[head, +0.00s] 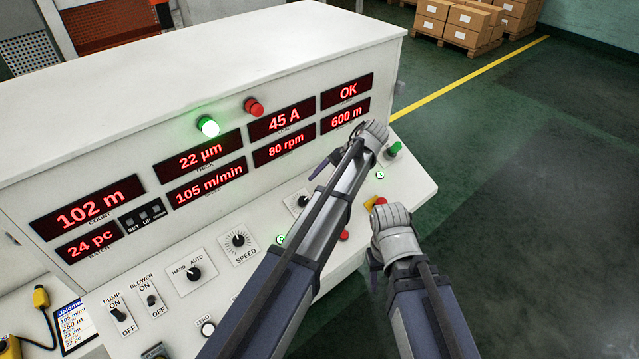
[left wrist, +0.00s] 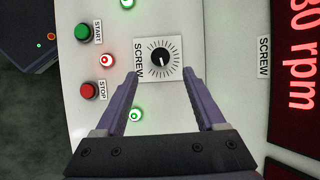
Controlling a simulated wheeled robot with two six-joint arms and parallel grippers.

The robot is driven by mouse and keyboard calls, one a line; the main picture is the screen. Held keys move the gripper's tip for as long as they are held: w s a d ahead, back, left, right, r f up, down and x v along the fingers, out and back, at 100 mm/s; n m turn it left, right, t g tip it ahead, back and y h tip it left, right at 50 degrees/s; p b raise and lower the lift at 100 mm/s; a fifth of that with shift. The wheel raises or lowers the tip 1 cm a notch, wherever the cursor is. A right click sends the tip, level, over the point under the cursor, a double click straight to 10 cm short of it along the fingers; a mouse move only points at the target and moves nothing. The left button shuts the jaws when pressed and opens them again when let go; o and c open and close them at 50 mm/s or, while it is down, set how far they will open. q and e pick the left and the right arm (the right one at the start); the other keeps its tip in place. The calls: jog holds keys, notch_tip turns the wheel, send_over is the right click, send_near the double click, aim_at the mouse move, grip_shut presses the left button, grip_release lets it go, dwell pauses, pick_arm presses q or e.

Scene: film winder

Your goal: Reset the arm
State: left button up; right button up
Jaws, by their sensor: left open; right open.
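My left gripper (head: 322,166) hangs over the right part of the sloped white control panel (head: 408,185) in the head view; its arm hides part of the panel. In the left wrist view its two purple fingers (left wrist: 161,78) are apart, with nothing between them. The SCREW dial (left wrist: 162,59) lies just beyond and between the fingertips; it also shows in the head view (head: 303,201). My right gripper (head: 375,258) is near the panel's front right edge, with a dark purple finger partly showing. I see nothing held in it.
A green START button (left wrist: 83,31) and a red STOP button (left wrist: 88,90) stand on the panel. A red and yellow button (head: 375,203) is partly hidden behind my right gripper. Displays such as 102 m (head: 87,207) line the upright face. Open green floor (head: 530,220) lies right.

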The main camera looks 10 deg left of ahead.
pick_arm(q)
jog(key=s+a+f+n+t+h, duration=0.1)
jog(key=s+f+n+h, duration=0.2)
jog(key=s, duration=0.7)
jog(key=s+a+f+n+t+h, duration=0.1)
jog(key=s+a+f+n+h, duration=0.2)
jog(key=s, duration=0.8)
jog(key=s+d+f+m+b, duration=0.2)
jog(key=d+f+b, duration=0.3)
jog(key=d+b, duration=0.1)
jog(key=s+d+f+m+b, duration=0.1)
jog(key=s+d+f+b, duration=0.1)
jog(key=d+f+b, duration=0.4)
jog(key=shift+s+f+m+g+b, duration=0.2)
jog(key=shift+s+m+g+b, duration=0.15)
jog(key=shift+b, duration=0.3)
jog(key=shift+w+d, duration=0.1)
dwell(4.0)
